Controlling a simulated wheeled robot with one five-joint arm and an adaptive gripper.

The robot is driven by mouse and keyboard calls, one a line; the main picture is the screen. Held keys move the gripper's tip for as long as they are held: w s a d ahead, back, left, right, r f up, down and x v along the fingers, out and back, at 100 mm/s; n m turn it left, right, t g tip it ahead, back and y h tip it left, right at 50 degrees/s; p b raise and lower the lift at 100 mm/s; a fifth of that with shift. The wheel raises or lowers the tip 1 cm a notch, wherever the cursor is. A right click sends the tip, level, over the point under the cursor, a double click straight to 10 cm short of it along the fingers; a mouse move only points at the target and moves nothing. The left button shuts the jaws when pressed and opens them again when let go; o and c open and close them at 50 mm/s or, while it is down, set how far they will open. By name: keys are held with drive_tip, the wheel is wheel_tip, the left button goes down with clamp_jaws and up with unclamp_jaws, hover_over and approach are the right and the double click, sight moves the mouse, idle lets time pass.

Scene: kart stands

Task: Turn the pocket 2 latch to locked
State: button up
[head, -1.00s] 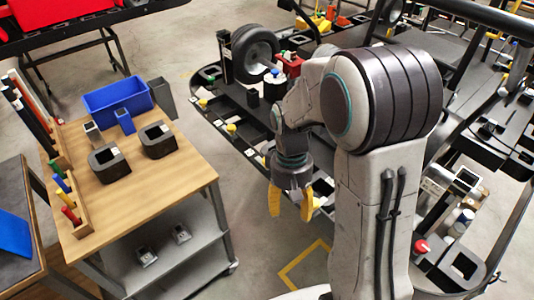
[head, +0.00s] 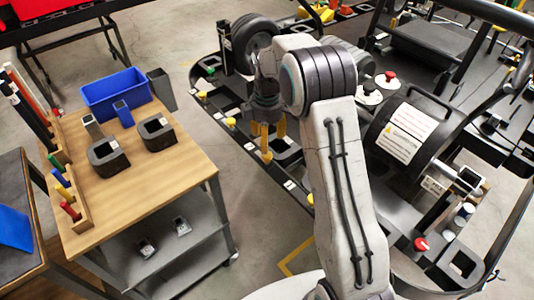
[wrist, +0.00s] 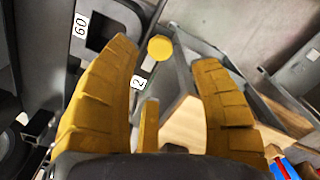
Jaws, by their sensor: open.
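In the wrist view a round yellow knob (wrist: 159,47) stands beside a small white label reading 2 (wrist: 138,82); I take it as the pocket 2 latch. It lies ahead of my gripper (wrist: 170,75), between the two yellow fingers and nearer the left one, with no contact visible. The fingers are spread and hold nothing. In the head view my gripper (head: 267,145) points down over the near edge of the dark kart stand (head: 214,112). I cannot pick out the pocket 2 knob there; the fingers may cover it. Its turned position is unclear.
Another yellow knob (head: 230,122) sits on the stand's rail. A wooden table (head: 150,190) with a blue bin (head: 115,93) stands left. A dark drum with a warning sign (head: 407,132) is right of my arm. Floor between table and stand is clear.

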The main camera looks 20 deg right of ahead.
sight(267, 155)
drive_tip(key=shift+f+n, duration=0.3)
drive_tip(key=shift+f, duration=0.15)
drive_tip(key=shift+f+p, duration=0.5)
drive_tip(key=shift+f, duration=2.75)
drive_tip(key=shift+o, duration=0.2)
clamp_jaws()
